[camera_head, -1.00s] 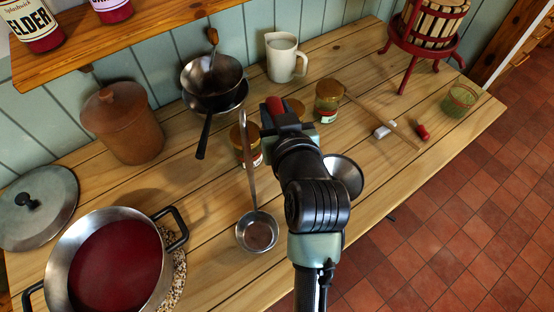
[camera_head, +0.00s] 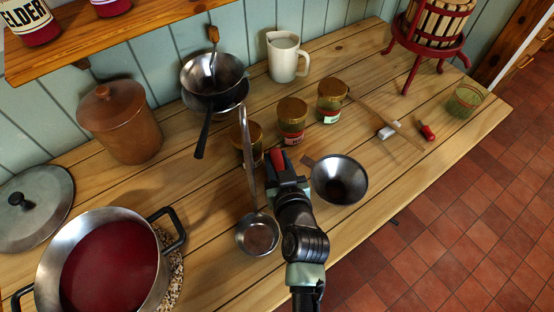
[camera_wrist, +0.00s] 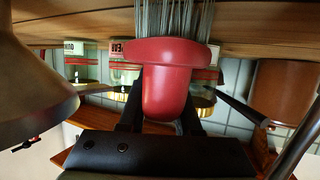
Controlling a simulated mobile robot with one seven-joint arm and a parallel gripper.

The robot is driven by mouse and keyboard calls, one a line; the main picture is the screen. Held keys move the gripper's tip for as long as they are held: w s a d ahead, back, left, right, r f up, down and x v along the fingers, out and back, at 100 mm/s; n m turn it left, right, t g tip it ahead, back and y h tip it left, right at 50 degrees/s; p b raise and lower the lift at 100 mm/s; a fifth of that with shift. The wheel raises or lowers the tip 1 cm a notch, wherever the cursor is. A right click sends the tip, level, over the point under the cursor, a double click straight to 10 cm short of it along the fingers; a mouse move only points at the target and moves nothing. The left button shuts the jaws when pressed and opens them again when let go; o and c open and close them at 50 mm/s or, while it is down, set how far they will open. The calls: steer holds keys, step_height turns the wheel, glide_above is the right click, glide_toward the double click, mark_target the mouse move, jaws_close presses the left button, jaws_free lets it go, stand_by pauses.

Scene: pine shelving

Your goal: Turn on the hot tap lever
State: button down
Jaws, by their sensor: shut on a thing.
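No tap or tap lever shows in either view. My gripper (camera_head: 284,174) is low over the middle of the table, between the ladle and the metal funnel. It is shut on a red-handled brush (camera_wrist: 172,85). The brush's pale bristles (camera_wrist: 172,18) show at the top of the wrist view, beyond the red part. In the head view only a little of the red handle (camera_head: 277,158) shows at the fingertips, and the bristles are hidden.
A ladle (camera_head: 257,235) lies left of my arm, a metal funnel (camera_head: 340,180) right. Several gold-lidded jars (camera_head: 292,122) stand behind. A pot of red liquid (camera_head: 110,262) is front left. A white jug (camera_head: 284,58), strainer (camera_head: 212,75) and brown crock (camera_head: 120,120) stand at the back.

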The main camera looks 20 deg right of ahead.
steer(key=c, duration=1.1)
jaws_free()
steer(key=shift+f, duration=0.1)
steer(key=o, duration=0.5)
steer(key=shift+r, duration=0.2)
steer(key=v, duration=1.2)
steer(key=shift+b, duration=0.35)
steer(key=shift+c, duration=0.2)
